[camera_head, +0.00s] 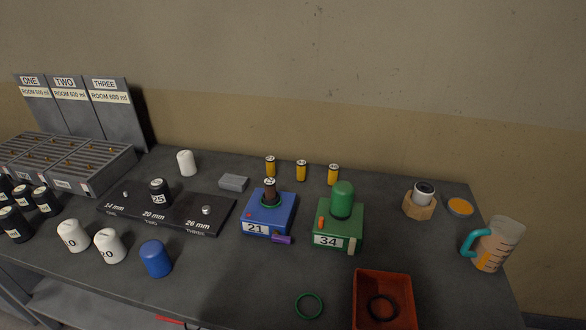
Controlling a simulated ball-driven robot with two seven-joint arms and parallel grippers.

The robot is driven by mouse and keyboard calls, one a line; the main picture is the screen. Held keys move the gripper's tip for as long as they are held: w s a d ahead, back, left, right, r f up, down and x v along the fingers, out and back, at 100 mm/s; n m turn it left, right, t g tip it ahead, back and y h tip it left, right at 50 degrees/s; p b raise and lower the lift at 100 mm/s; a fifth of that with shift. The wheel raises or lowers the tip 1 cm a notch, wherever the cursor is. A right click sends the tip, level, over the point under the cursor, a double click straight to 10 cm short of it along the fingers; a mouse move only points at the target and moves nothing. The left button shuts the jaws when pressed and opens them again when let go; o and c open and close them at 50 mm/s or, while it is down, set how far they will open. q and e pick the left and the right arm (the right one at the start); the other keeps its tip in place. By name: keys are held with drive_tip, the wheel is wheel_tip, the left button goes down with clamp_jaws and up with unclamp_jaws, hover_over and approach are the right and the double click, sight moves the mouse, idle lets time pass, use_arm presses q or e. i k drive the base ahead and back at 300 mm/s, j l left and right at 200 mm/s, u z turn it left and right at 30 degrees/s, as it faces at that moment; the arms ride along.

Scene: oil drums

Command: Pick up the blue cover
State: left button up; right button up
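The blue cover (155,258) is a small rounded blue cap standing on the front left part of the dark table. It stands apart, to the right of two white numbered caps. Neither of my grippers shows in the head view.
White caps (109,245) and several black caps (43,200) stand at the left. A black hole-size board (165,210) lies behind the blue cover. A red tray (384,277) and a green ring (309,305) are at the front right. The table between the blue cover and green ring is clear.

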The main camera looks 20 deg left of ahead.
sight(153, 253)
drive_tip(key=u, duration=1.6)
